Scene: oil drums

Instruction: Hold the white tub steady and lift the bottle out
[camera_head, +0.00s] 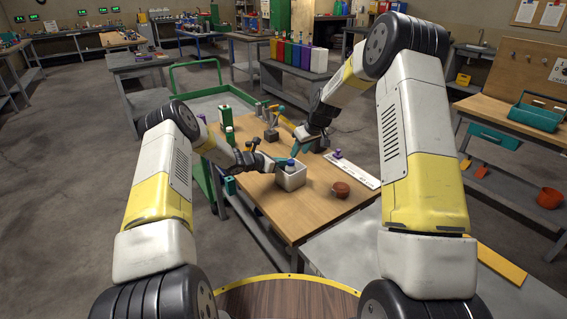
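The white tub (292,182) stands on the wooden tabletop near its middle. A bottle with a blue cap (290,163) stands inside the tub; its top shows above the rim and its lower part is hidden by the tub wall. My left gripper (280,161) reaches in from the left to the tub's far left rim; I cannot tell whether it touches or grips the rim. My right gripper (297,149) is above and behind the tub, pointing down toward the left, apart from the bottle. Both grippers' fingers are too small to read as open or shut.
A reddish-brown bowl (341,189) sits right of the tub. A white strip (352,171) with a purple item lies on the table's right side. A green and white can (226,117) and several tools stand at the back. Bare wood (300,215) lies in front of the tub.

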